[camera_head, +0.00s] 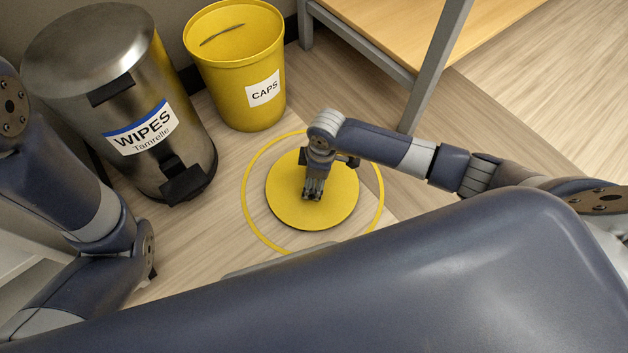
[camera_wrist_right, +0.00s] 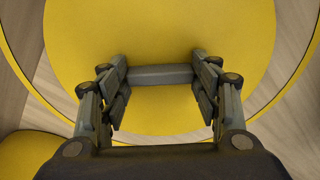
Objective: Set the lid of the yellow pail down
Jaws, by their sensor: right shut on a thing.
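The lid is a flat yellow disc (camera_head: 335,208) with a grey bar handle (camera_wrist_right: 160,75). It lies level inside a yellow ring (camera_head: 249,221) marked on the floor, roughly centred, at or very near the floor; I cannot tell if it touches. My right gripper (camera_head: 313,196) is above the lid's middle, shut on the handle; the wrist view shows a finger at each end of the bar. The yellow pail (camera_head: 222,84), labelled CAPS, stands upright behind the ring, a thin dark line showing within its rim. My left arm shows at the left, but its gripper is out of sight.
A steel pedal bin (camera_head: 100,75) labelled WIPES stands left of the pail. A grey-framed table with a wooden shelf (camera_head: 395,25) is at the back right, its leg (camera_head: 435,70) near my right arm. Bare floor surrounds the ring.

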